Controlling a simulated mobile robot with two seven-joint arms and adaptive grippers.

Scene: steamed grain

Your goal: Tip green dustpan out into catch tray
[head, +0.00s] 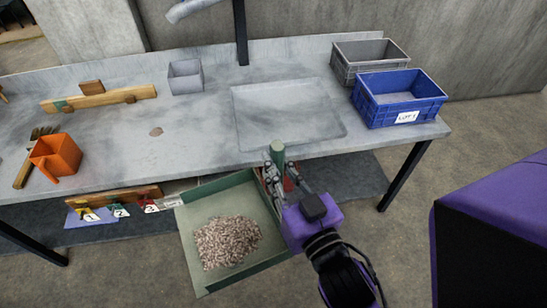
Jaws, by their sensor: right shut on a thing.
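The green dustpan (189,230) is in the lower middle, in front of the table's front edge. A heap of pale brown grain (226,242) lies in its pan. My right gripper (275,170) is shut on the dustpan's green handle (277,152) at the pan's right side. The pan looks roughly level. A shallow grey tray (241,119), which looks like the catch tray, lies on the table just beyond the dustpan and appears empty. My left gripper is not in view.
A blue crate (407,118) with a lot label and a grey crate (343,67) stand at the table's right end. A small grey box (185,82), a wooden bar (120,96), an orange scoop (62,152) and a brush (24,172) are leftward. A dark post (240,30) rises behind.

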